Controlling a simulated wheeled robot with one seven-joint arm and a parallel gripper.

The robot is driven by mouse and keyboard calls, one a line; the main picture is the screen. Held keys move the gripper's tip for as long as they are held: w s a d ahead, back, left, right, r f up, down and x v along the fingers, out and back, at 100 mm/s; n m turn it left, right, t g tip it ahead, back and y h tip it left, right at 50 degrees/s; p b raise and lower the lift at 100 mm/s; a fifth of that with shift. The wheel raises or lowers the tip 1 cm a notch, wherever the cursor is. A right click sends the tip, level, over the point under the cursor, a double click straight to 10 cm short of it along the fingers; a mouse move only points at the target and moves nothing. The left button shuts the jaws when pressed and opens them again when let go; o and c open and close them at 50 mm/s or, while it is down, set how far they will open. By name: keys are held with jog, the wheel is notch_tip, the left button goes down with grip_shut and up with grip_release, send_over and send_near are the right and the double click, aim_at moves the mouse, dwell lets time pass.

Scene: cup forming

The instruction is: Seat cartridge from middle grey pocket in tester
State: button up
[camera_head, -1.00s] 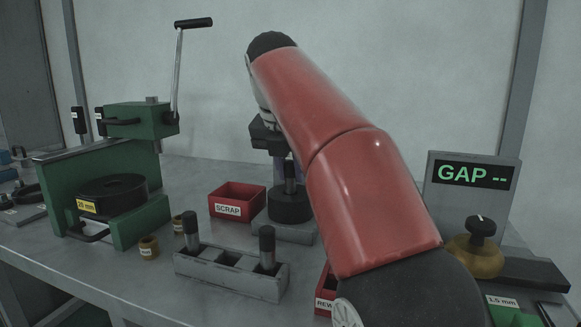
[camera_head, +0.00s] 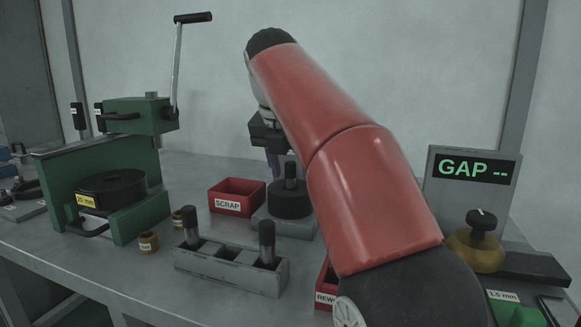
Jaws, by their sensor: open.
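The grey rack (camera_head: 213,272) stands at the front centre. Dark upright cartridges stand in its left pocket (camera_head: 192,225) and right pocket (camera_head: 267,242); its middle pocket (camera_head: 228,253) looks empty. Behind it, a black round fixture (camera_head: 289,206) sits on a grey base plate, with a dark cartridge-like post (camera_head: 291,175) upright at its centre. I cannot tell how deep the post sits.
A red SCRAP bin (camera_head: 237,193) stands left of the fixture. A green lever press (camera_head: 105,205) is at left, with small brass rings (camera_head: 149,242) beside it. A red rework bin (camera_head: 324,290) is partly behind my arm. A GAP display (camera_head: 470,185) reads dashes at right.

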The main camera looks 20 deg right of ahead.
aim_at(285, 193)
jog(key=p+v, duration=0.2)
jog(key=v, duration=0.5)
jog(key=shift+p, duration=0.4)
jog(key=shift+s+r, duration=0.1)
jog(key=shift+s, duration=0.05)
